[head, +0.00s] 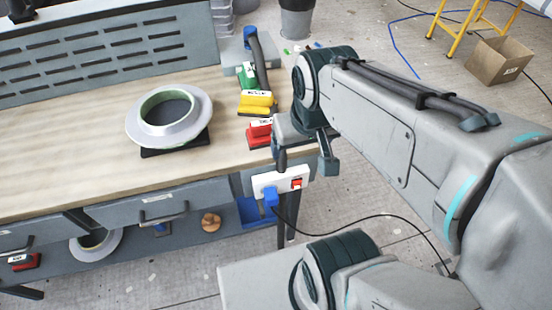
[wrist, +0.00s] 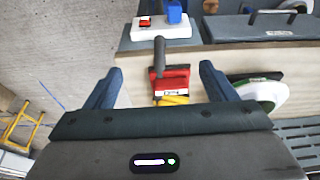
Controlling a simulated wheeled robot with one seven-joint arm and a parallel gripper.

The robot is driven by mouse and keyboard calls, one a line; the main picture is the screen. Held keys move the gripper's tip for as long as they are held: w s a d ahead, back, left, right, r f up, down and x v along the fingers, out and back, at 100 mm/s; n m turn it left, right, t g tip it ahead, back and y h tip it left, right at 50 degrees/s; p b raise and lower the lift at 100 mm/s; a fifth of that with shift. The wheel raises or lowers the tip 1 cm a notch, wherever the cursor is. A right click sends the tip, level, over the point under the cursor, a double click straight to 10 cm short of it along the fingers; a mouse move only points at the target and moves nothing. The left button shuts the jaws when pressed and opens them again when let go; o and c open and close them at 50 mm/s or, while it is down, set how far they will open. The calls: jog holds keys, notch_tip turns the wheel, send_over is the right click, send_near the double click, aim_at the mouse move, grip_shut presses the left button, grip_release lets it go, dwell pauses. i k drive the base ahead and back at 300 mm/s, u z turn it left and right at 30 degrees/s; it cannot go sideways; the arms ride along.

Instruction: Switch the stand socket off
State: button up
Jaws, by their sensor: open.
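The stand socket (head: 282,182) is a white strip on the front right end of the workbench. It carries a red switch (head: 297,184) at its right and a blue plug (head: 271,197) with a black cable at its left. In the wrist view the socket (wrist: 160,30) is at the top, with the red switch (wrist: 145,21) at its left. I cannot tell which way the switch is set. My gripper (head: 305,162) is open above the bench corner, apart from the socket. Its two blue fingers (wrist: 160,86) show in the wrist view.
Red (head: 258,134), yellow (head: 257,103) and green (head: 246,76) blocks line the bench's right edge near my gripper. A ring-shaped mould (head: 169,117) sits on the bench. A cardboard box (head: 499,61) stands on the floor. Floor right of the bench is mostly clear.

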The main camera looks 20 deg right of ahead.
aim_at(296, 184)
jog(key=z, duration=1.65)
jog(key=k, duration=1.3)
jog(key=u, duration=1.5)
jog(key=i, duration=0.5)
